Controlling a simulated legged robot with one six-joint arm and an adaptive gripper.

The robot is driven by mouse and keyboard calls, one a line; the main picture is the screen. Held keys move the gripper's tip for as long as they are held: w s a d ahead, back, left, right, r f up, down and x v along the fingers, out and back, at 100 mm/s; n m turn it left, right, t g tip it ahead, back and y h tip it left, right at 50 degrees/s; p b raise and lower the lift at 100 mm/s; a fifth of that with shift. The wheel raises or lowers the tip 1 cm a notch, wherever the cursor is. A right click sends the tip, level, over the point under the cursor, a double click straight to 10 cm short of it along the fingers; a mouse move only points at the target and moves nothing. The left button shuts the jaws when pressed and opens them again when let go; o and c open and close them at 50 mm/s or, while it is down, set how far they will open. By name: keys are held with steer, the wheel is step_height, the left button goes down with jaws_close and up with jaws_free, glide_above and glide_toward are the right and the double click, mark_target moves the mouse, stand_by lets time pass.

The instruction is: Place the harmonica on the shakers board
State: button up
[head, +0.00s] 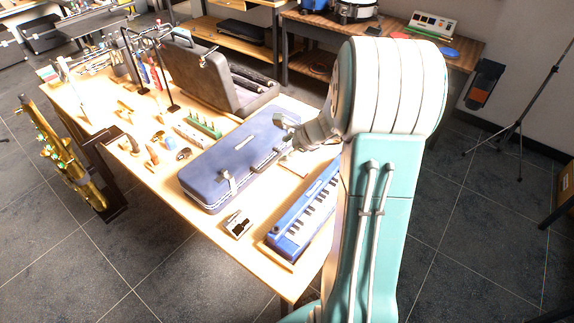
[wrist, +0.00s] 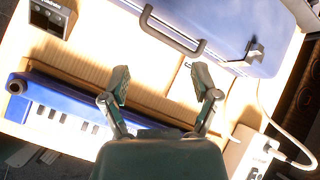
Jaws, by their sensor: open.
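My gripper (wrist: 160,88) is open and empty in the wrist view, its two fingers spread above bare pale wood between the blue case and the blue keyboard. In the head view my gripper (head: 289,130) is at the case's right side, partly hidden by my arm. I cannot pick out the harmonica for certain; a small silver-and-black object (head: 238,224) lies near the table's front edge and shows in the wrist view (wrist: 52,14) at the top left. Small shaker-like pieces (head: 153,152) stand on the left part of the table; their board is too small to make out.
The large closed blue case (head: 235,160) fills the middle of the table. The blue keyboard (head: 300,218) lies at the front right, partly behind my arm. A row of green pieces (head: 205,124) and an open grey case (head: 215,80) are behind. A white cable (wrist: 290,150) runs at right.

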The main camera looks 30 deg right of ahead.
mark_target(292, 165)
steer(key=d+f+m+t+h, duration=0.1)
steer(key=d+f+m, duration=0.65)
steer(key=d, duration=0.25)
steer(key=shift+n, duration=0.35)
steer(key=x, duration=0.3)
steer(key=a+x, duration=0.1)
steer(key=x, duration=0.1)
steer(key=shift+s+a+f, duration=0.1)
steer(key=shift+a+f, duration=0.05)
steer(key=shift+f, duration=0.3)
steer(key=shift+w+f, duration=0.25)
steer(key=shift+w, duration=0.1)
steer(key=x, duration=0.4)
steer(key=shift+s+d+f, duration=0.15)
steer(key=shift+d+f, duration=0.1)
steer(key=shift+f, duration=0.25)
steer(key=shift+w+a+f, duration=0.1)
steer(key=shift+w+a, duration=0.1)
steer(key=shift+a, duration=0.05)
steer(key=shift+d, duration=0.2)
jaws_close()
